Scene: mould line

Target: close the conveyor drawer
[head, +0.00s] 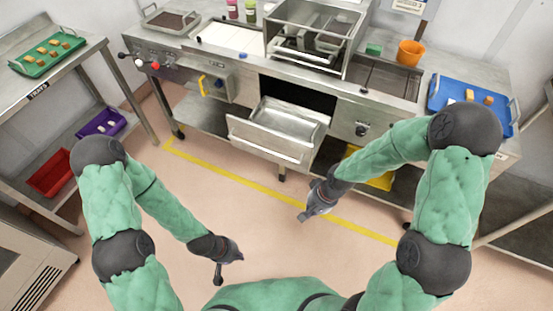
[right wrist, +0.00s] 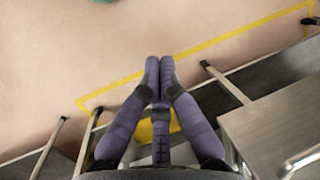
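The conveyor drawer (head: 278,128) is a steel tray with a bar handle across its front. It stands pulled out from the dark opening under the middle of the steel line. A steel front with a bar handle at the right edge of the right wrist view (right wrist: 272,125) looks like the same drawer. My right gripper (head: 307,214) is in front and to the right of the drawer, apart from it. Its fingertips meet with nothing between them in the right wrist view (right wrist: 159,62). My left gripper (head: 229,268) is low and near my body, fingers spread and empty, well away from the drawer.
The steel line carries an orange bucket (head: 410,52) and a blue tray (head: 468,104). A small yellow-handled drawer (head: 210,82) is left of the conveyor drawer. A tray rack (head: 60,85) stands at the left. The floor before the drawer is clear, crossed by a yellow line.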

